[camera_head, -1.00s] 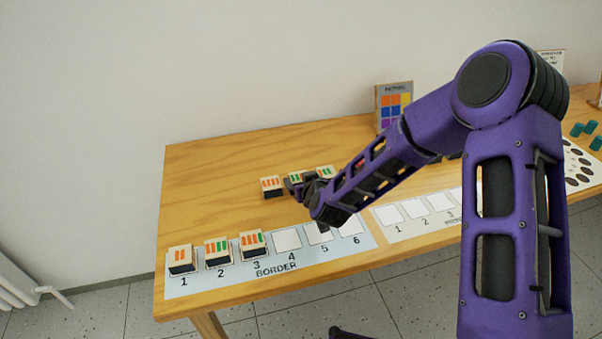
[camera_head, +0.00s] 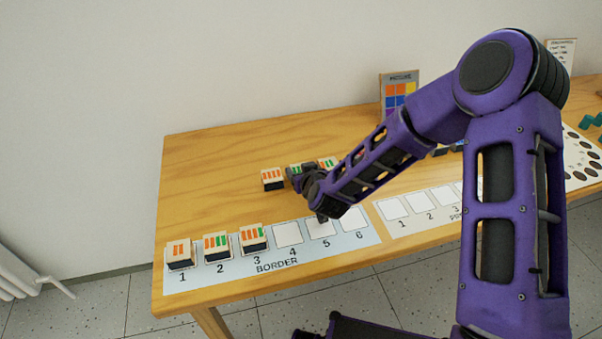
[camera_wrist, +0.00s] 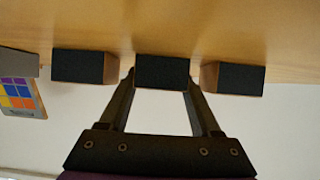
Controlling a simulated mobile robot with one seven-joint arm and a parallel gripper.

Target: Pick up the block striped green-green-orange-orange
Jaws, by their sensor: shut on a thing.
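My gripper (camera_head: 303,181) is at the back row of blocks on the table, with its fingers around the middle block (camera_head: 295,169). That block's top shows green stripes, but my gripper hides part of it, so I cannot read its full pattern. In the wrist view my gripper (camera_wrist: 160,78) is shut on the middle block (camera_wrist: 161,71), one finger on each side. A block with orange stripes (camera_head: 272,174) stands to its left, and one with orange and green stripes (camera_head: 328,162) to its right. I cannot see clear lift off the table.
A BORDER strip (camera_head: 330,249) lies along the front edge, with striped blocks on places 1 (camera_head: 179,250), 2 (camera_head: 217,243) and 3 (camera_head: 253,234). Places 4 to 6 look empty. A picture card (camera_head: 397,88) stands behind. The table (camera_head: 205,165) is bare at the back left.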

